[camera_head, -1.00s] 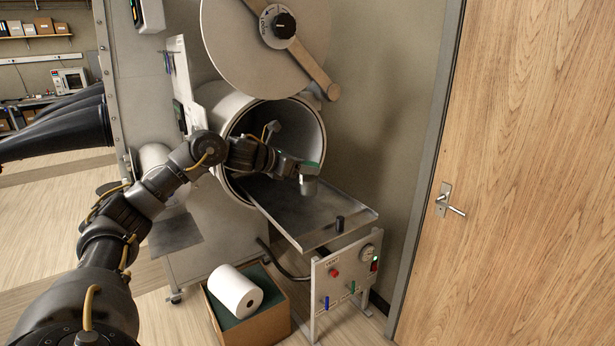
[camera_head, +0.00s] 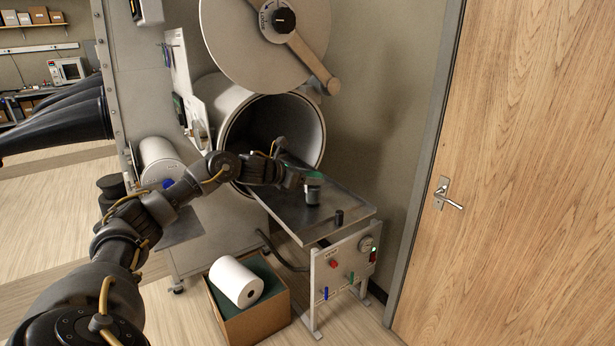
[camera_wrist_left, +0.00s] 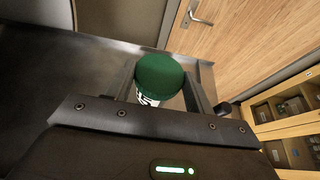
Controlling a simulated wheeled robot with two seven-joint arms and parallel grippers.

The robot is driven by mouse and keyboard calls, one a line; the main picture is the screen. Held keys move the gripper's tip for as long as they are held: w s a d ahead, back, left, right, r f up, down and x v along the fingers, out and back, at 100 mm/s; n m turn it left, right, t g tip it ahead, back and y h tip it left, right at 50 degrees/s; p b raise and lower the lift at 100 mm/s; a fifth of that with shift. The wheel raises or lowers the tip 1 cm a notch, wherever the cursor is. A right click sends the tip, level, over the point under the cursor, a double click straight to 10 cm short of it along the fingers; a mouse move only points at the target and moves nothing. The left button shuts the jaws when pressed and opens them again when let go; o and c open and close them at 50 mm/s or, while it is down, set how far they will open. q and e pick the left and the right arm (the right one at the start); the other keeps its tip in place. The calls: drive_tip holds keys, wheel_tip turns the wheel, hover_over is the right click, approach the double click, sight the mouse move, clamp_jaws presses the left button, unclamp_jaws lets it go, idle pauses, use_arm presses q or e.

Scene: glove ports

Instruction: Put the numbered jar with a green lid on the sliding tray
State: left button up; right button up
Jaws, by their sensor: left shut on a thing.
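The jar (camera_head: 313,192) has a green lid and a dark body. In the left wrist view the jar (camera_wrist_left: 160,80) shows its green lid and part of a white label with dark marks, between the two fingers. My left gripper (camera_head: 312,179) is shut on the jar over the sliding tray (camera_head: 285,205). The jar is upright, its bottom at or very near the tray surface; I cannot tell if it touches. The tray is a grey metal plate with a raised rim, drawn out of the round port. My right gripper is not in view.
The round port (camera_head: 228,130) stands open behind the tray, its disc door (camera_head: 240,40) swung up. A small black knob (camera_head: 339,217) stands at the tray's front. Below are a control panel (camera_head: 345,262) and a box (camera_head: 262,322) with a white roll (camera_head: 236,282). A wooden door (camera_head: 510,150) is at right.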

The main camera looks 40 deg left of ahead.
use_arm(q)
drive_tip(key=shift+f, duration=0.25)
drive_tip(key=o, duration=1)
drive_tip(key=shift+r, duration=0.1)
drive_tip(key=shift+r, duration=0.3)
drive_tip(key=b+v, duration=0.5)
drive_tip(key=v, duration=0.7)
drive_tip(key=shift+f+b, duration=0.2)
drive_tip(key=shift+b, duration=0.15)
